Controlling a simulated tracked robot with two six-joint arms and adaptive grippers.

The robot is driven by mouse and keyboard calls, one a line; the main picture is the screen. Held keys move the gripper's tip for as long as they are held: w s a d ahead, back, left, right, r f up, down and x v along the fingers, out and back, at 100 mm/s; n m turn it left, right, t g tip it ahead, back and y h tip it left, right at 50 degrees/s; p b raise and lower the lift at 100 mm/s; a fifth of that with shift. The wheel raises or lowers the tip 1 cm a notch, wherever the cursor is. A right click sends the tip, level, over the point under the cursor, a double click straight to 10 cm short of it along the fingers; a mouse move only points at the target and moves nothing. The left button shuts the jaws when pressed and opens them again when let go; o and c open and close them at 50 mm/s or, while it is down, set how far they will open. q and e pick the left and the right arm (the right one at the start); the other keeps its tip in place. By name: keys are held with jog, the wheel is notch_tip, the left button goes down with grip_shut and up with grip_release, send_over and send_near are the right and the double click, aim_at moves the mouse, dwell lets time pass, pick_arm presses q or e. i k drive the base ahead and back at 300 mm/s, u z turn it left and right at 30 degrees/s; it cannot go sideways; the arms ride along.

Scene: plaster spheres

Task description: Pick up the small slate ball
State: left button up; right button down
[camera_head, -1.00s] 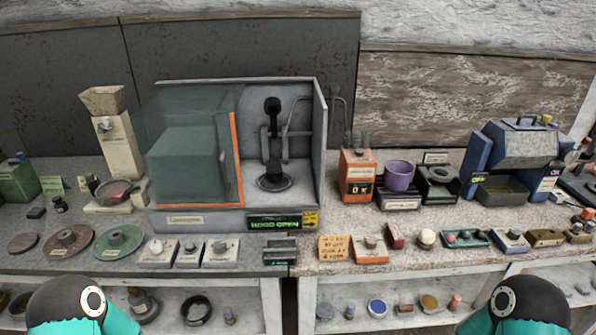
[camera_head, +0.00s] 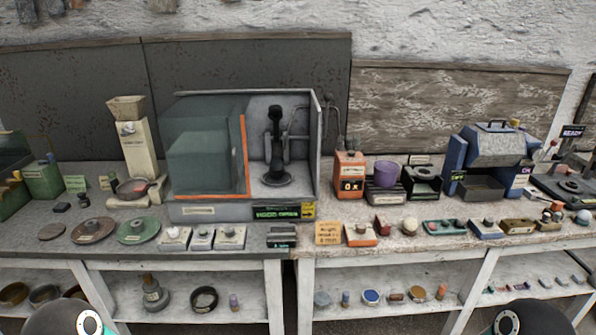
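A small grey-blue ball (camera_head: 583,217), which may be the slate ball, sits at the far right of the bench. Several smaller round pieces (camera_head: 556,208) cluster just left of it, too small to tell apart. A cream ball (camera_head: 409,226) stands near the front edge, right of centre. Only dark rounded parts of my two arms show at the bottom edge, left and right. Neither gripper is in view, and both arm parts are well in front of the bench and apart from the ball.
A glass-fronted hood (camera_head: 208,150) stands at the back centre-left. An orange box (camera_head: 350,175), a purple cup (camera_head: 386,174) and a blue machine (camera_head: 492,158) stand to its right. Small blocks and a green tray (camera_head: 445,227) line the front. Shelves below hold jars and bowls (camera_head: 204,299).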

aim_at(277, 163)
jog(key=z, duration=0.2)
jog(key=k, duration=0.1)
jog(key=u, duration=0.35)
jog(key=i, duration=0.8)
jog(key=z, duration=0.1)
jog(key=k, duration=1.2)
jog(key=z, duration=0.7)
jog(key=i, duration=1.3)
jog(key=u, duration=0.3)
